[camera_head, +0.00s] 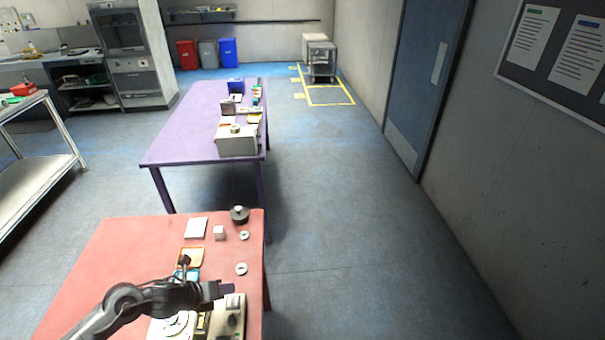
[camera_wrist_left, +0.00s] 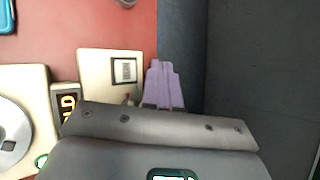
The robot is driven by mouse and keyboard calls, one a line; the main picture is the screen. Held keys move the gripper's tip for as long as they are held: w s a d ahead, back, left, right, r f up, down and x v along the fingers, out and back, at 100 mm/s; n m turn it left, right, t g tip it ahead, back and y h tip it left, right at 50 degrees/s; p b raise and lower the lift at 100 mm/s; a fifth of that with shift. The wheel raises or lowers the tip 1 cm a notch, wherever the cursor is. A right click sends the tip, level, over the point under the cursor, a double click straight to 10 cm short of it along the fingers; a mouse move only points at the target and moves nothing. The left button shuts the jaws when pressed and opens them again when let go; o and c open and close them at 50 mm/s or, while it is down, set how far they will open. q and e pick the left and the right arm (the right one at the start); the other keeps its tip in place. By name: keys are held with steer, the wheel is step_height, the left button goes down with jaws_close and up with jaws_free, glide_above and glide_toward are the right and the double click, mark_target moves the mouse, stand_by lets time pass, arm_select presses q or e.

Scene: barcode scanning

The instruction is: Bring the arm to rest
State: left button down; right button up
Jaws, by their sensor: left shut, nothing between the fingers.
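My left arm comes in from the lower left in the head view, over the red table (camera_head: 125,240). My left gripper (camera_head: 227,288) is shut and empty near the table's right edge, above a beige device (camera_head: 230,318). In the left wrist view the purple fingers (camera_wrist_left: 163,86) are together with nothing between them. Beside them lies a beige panel with a dark-framed label (camera_wrist_left: 125,70). My right gripper does not show.
A white block (camera_head: 219,232), a dark round weight (camera_head: 239,215), two small rings and a white pad (camera_head: 196,228) lie on the red table. A purple table (camera_head: 185,135) with several items stands behind. Open floor (camera_head: 340,230) lies to the right.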

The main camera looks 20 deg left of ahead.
arm_select(q)
steer(key=d+n, duration=0.1)
steer(key=s+d+f+n, duration=0.1)
steer(key=d, duration=0.1)
steer(key=s+d+n, duration=0.1)
steer(key=shift+d+f, duration=0.4)
steer(key=s+d+n, duration=0.1)
steer(key=n, duration=0.1)
steer(key=s+d+n+y, duration=0.1)
steer(key=s+d+n, duration=0.1)
steer(key=n, duration=0.1)
steer(key=s+d+f+n, duration=0.1)
steer(key=s+d+n, duration=0.1)
steer(key=n, duration=0.1)
steer(key=shift+s+d+y, duration=0.25)
steer(key=shift+y, duration=0.15)
steer(key=s+d+r+n+g+y, duration=0.1)
steer(key=s+n+g, duration=0.2)
steer(key=s+n, duration=0.65)
steer(key=s+d+r+n+g+y, duration=0.1)
steer(key=s+r+n+g, duration=0.1)
steer(key=s+n, duration=0.75)
step_height(320, 180, up, 27)
steer(key=p, duration=2.8)
steer(key=shift+w, duration=0.4)
steer(key=shift+a+f, duration=0.1)
steer(key=shift+a, duration=0.05)
